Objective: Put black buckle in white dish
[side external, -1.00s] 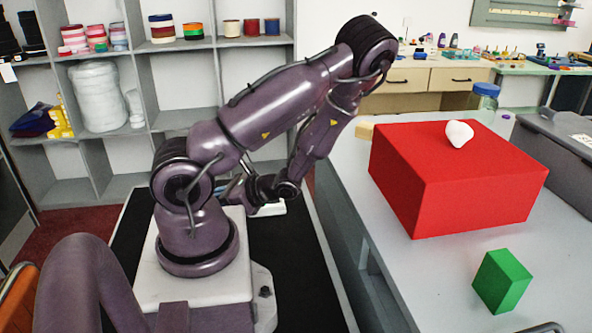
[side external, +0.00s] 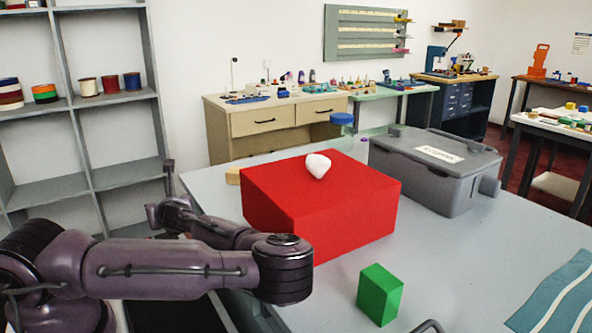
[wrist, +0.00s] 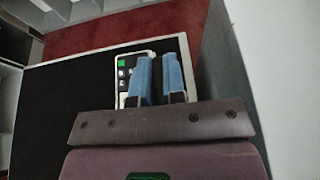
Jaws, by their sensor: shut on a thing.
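My gripper (wrist: 159,65) shows in the wrist view as two blue fingers close together, pointing away over a black surface. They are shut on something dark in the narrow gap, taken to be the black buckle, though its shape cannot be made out. In the side view my gripper end (side external: 165,200) is at the left, apart from the table and lower than the red box's top; its fingers are too small to read. I cannot make out a white dish in any view.
A red box (side external: 310,218) stands on the grey table (side external: 455,265) with a white lump (side external: 317,165) on top. A green block (side external: 380,294), a lidded grey bin (side external: 437,175), a blue-lidded jar (side external: 342,130) and a teal cloth (side external: 560,300) surround it.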

